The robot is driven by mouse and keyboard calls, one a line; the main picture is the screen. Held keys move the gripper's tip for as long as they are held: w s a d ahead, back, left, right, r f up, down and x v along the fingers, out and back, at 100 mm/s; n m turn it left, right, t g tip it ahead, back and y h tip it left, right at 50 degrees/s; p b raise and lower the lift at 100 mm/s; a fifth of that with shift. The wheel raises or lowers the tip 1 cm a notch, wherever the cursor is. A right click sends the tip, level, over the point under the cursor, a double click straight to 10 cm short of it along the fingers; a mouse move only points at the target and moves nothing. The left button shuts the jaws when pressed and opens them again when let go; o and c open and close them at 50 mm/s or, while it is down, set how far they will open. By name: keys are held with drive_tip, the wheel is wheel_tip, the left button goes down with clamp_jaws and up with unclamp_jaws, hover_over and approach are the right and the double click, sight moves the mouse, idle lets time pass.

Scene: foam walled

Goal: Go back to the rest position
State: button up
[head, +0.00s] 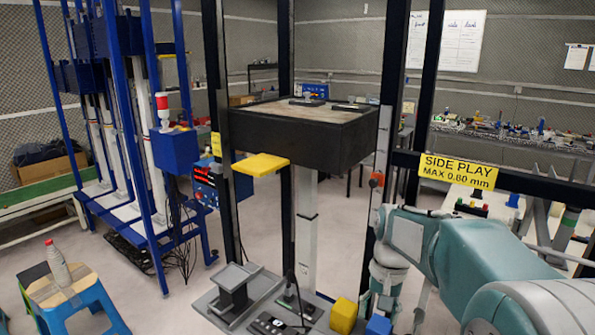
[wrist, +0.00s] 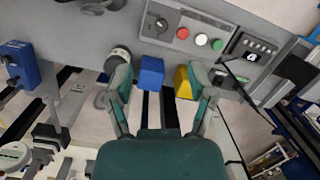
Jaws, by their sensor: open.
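My arm (head: 490,258), teal and white, reaches in from the lower right of the head view, with its wrist bent down near the black frame. My gripper (wrist: 161,80) is open in the wrist view, its two teal fingers spread apart with nothing held. A blue block (wrist: 151,73) and a yellow block (wrist: 183,84) show beyond and between the fingertips. I cannot tell how far off they are. In the head view the yellow block (head: 343,315) and the blue block (head: 378,325) are at the bottom edge, below the wrist.
A grey panel (wrist: 218,25) with red, white and green buttons lies beyond the fingers. Black posts (head: 393,90) and a yellow-signed crossbar (head: 530,185) stand close to my arm. A blue stool (head: 85,305) with a bottle (head: 57,265) is lower left. Pale floor lies between.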

drive_tip(key=s+r+n+t, duration=0.1)
drive_tip(key=s+r+t, duration=0.1)
drive_tip(key=s, duration=0.8)
drive_tip(key=s+a+r+n+t+h, duration=0.1)
drive_tip(key=s+t, duration=0.4)
drive_tip(key=s, duration=0.5)
wheel_tip(320, 180, up, 2)
drive_tip(key=shift+r+n, duration=0.15)
drive_tip(key=shift+n, duration=0.45)
drive_tip(key=shift+c, duration=0.9)
